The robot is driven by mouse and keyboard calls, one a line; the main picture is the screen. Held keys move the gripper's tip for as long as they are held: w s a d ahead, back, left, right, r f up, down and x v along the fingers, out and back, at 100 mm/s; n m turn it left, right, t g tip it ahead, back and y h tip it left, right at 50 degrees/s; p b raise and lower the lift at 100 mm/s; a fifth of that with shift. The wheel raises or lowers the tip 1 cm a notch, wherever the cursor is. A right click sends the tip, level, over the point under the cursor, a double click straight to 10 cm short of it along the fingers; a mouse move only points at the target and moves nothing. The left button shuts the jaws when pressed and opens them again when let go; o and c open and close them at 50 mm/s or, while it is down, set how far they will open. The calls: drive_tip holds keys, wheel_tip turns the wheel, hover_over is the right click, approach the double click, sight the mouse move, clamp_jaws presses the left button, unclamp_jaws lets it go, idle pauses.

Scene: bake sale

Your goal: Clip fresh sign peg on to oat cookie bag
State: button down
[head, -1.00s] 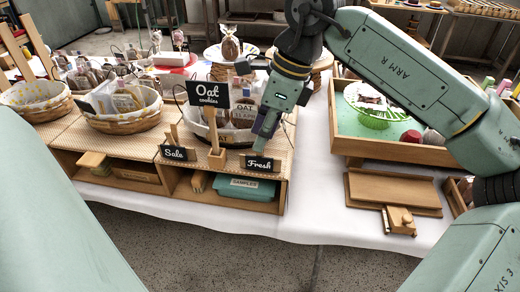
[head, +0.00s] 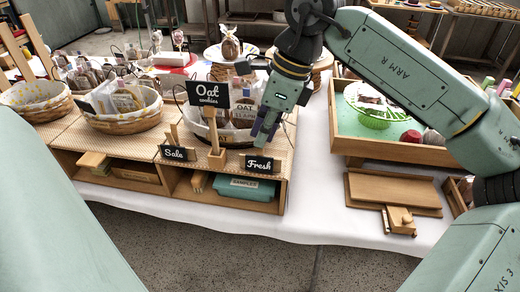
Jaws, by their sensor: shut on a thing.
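The small black "Fresh" sign (head: 259,164) is at the front right edge of the woven-topped shelf. My gripper (head: 264,140) is just above and behind it, shut on the sign's peg, which is mostly hidden by the fingers. The oat cookie bags (head: 243,114) stand in a basket (head: 228,139) behind the black "Oat cookies" sign (head: 208,93). My gripper is in front of and to the right of that basket. The exact contact between fingers and peg is too small to see.
The "Sale" sign (head: 174,153) stands to the left on the shelf edge. A teal samples box (head: 244,188) sits in the cubby below. A wooden tray (head: 343,136) and a wooden board (head: 393,190) lie to the right.

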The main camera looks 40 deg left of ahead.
drive_tip(key=shift+r, duration=0.15)
wheel_tip(320, 180, up, 6)
drive_tip(key=p, duration=0.4)
idle(0.4)
drive_tip(key=shift+f, duration=0.2)
